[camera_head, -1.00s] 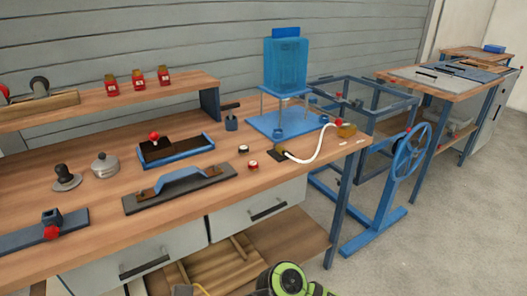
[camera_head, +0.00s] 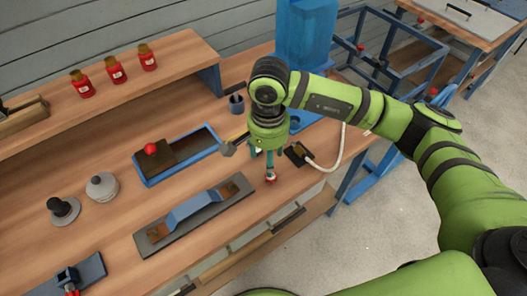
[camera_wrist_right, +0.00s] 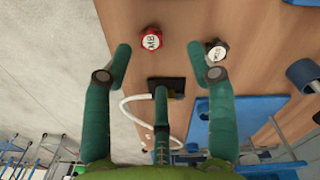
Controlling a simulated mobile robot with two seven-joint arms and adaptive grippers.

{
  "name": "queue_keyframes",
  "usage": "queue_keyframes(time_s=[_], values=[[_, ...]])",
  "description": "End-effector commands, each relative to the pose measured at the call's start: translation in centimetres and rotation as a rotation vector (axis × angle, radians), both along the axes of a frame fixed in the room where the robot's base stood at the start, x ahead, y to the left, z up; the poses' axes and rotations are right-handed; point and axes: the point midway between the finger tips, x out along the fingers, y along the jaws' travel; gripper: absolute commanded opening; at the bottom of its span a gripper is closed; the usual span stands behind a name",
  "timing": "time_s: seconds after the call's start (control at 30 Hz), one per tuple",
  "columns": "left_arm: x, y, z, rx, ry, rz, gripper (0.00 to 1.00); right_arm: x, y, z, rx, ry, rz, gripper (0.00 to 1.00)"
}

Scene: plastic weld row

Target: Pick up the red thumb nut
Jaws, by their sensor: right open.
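The red thumb nut, marked M8 on its pale top, lies on the wooden bench (camera_head: 215,262). In the right wrist view the red thumb nut (camera_wrist_right: 151,39) sits between and slightly beyond the two outer fingertips. In the head view the red thumb nut (camera_head: 270,180) shows just below the fingers. My right gripper (camera_wrist_right: 158,52) is open and empty, with three green fingers spread; in the head view it (camera_head: 268,160) points down over the nut. A similar black nut (camera_wrist_right: 216,50) lies beside the right fingertip; in the head view I cannot make it out. My left gripper is out of view.
A black pad with a white hose (camera_head: 335,158) lies right of the gripper. A hammer (camera_head: 230,148) is close on its left. The bench's front edge is near the nut.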

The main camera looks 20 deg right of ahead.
Motion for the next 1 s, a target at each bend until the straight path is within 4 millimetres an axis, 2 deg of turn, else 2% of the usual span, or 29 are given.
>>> queue_keyframes(time_s=[0.27,0.4,0.53,0.83,0.87,0.9,0.97,1.0], values=[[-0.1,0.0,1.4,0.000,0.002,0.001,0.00,-0.2,-0.4,-2.4,-0.002,0.006,-0.002,0.57],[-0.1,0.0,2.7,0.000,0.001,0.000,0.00,-0.4,-1.0,-4.4,-0.003,0.008,-0.004,0.57],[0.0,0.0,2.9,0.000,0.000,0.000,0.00,-0.2,-0.9,-6.2,0.000,0.004,-0.001,0.57],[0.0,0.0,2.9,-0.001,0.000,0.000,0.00,-0.2,-0.9,-7.0,0.001,0.001,0.000,0.57],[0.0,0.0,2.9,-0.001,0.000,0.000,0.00,-0.2,-0.9,-7.0,0.001,0.001,0.000,0.49],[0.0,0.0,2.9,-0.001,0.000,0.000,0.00,-0.2,-0.9,-7.0,0.001,0.001,0.000,0.33],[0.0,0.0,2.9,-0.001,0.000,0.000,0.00,-0.2,-0.9,-7.0,0.001,0.001,0.000,0.14],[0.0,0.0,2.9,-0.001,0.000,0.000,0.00,-0.2,-0.9,-7.0,0.001,0.001,0.000,0.11]])
